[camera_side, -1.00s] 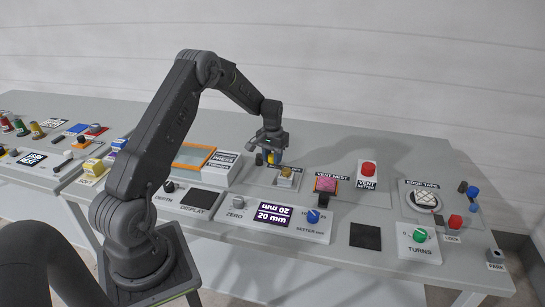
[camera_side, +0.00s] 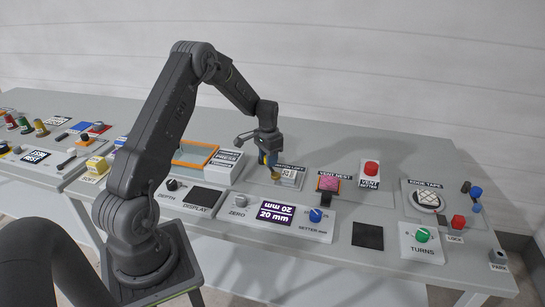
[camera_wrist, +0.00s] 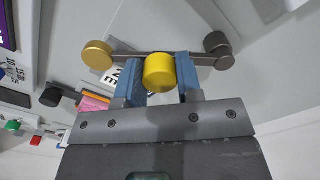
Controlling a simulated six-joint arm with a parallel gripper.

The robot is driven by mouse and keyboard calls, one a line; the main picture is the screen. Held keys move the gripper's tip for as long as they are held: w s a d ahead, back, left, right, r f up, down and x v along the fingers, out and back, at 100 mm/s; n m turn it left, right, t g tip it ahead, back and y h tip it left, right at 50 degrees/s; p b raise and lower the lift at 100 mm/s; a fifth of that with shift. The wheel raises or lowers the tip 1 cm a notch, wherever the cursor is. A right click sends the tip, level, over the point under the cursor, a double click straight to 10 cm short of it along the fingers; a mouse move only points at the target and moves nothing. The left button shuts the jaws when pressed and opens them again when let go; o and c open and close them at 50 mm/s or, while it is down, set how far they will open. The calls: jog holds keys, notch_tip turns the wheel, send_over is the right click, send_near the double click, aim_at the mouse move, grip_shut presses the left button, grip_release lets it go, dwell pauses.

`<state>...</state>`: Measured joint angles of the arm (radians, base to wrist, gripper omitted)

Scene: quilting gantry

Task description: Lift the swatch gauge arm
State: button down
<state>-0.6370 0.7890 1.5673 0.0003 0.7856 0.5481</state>
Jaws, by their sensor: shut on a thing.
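The swatch gauge arm shows in the wrist view as a dark grey bar (camera_wrist: 138,55) with a brass round end (camera_wrist: 97,54) at left and a dark pivot (camera_wrist: 218,49) at right. A yellow knob (camera_wrist: 160,72) sits at its middle. My gripper (camera_wrist: 160,80) has its blue fingers on either side of this knob and is shut on it. In the side view my gripper (camera_side: 268,158) is over the back middle of the bench. The brass end (camera_side: 276,173) shows just below it, beside a white labelled plate (camera_side: 292,178). The bar is mostly hidden there.
To the left is an orange-framed press unit with a white label block (camera_side: 226,162).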

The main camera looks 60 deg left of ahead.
jog(key=m, duration=0.1)
jog(key=s+m, duration=0.1)
jog(key=shift+s+a+m, duration=0.2)
jog(key=shift+s+m, duration=0.05)
jog(key=shift+m, duration=0.05)
jog(key=shift+s+a+m, duration=0.2)
jog(key=shift+s+m, duration=0.15)
jog(key=shift+m, duration=0.35)
jog(key=shift+s+a+m, duration=0.2)
jog(key=shift+s+m, duration=0.15)
jog(key=shift+m, duration=0.35)
jog(key=c, duration=0.8)
grip_release()
jog(key=shift+r, duration=0.1)
notch_tip(320, 180, up, 14)
jog(key=shift+f, duration=0.15)
